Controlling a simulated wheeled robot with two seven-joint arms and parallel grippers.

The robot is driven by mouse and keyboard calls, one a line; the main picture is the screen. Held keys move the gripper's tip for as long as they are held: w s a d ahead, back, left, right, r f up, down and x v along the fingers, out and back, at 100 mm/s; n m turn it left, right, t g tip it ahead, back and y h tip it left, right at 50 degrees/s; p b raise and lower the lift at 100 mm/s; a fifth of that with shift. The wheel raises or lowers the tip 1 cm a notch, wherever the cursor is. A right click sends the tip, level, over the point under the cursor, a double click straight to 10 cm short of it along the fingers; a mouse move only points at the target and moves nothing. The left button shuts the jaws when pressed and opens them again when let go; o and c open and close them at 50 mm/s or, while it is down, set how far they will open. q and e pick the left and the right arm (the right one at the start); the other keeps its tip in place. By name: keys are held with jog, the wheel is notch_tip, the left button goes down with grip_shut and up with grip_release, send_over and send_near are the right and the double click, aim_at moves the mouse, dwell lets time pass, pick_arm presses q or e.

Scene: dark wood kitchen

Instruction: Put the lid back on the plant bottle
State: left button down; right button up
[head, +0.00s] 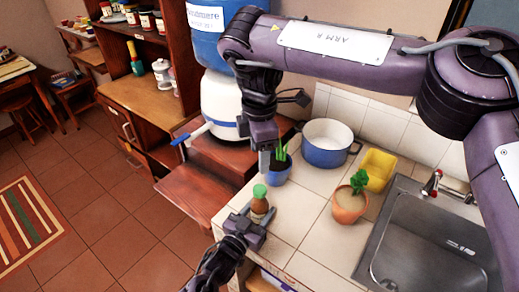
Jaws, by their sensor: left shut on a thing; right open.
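A small brown bottle (260,206) with a green top (259,191) stands upright near the left edge of the tiled counter. The green piece appears to sit on the bottle's mouth; I cannot tell how firmly. My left gripper (252,222) comes from below and is shut on the bottle, low on its body. My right gripper (268,155) is open and points down, just above and behind the bottle, close to a blue pot (278,175) with a green plant. I see nothing held in it.
A terracotta pot with a plant (347,207), a yellow tub (378,168) and a blue-and-white cooking pot (327,147) stand to the right. The sink (430,245) is further right. A water dispenser (220,105) stands behind. Bare tiles lie between bottle and terracotta pot.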

aim_at(255, 217)
dwell(0.3)
pick_arm(q)
jog(key=c, duration=0.6)
grip_release()
jog(key=shift+c, duration=0.2)
jog(key=shift+s+a+f, duration=0.15)
jog(key=shift+s+a, duration=0.1)
jog(key=shift+s, duration=0.15)
jog(key=b+v, duration=0.1)
jog(key=v, duration=0.5)
jog(key=shift+s+a+b, duration=0.1)
jog(key=shift+b, duration=0.3)
jog(key=shift+s+a, duration=0.1)
jog(key=shift+s, duration=0.1)
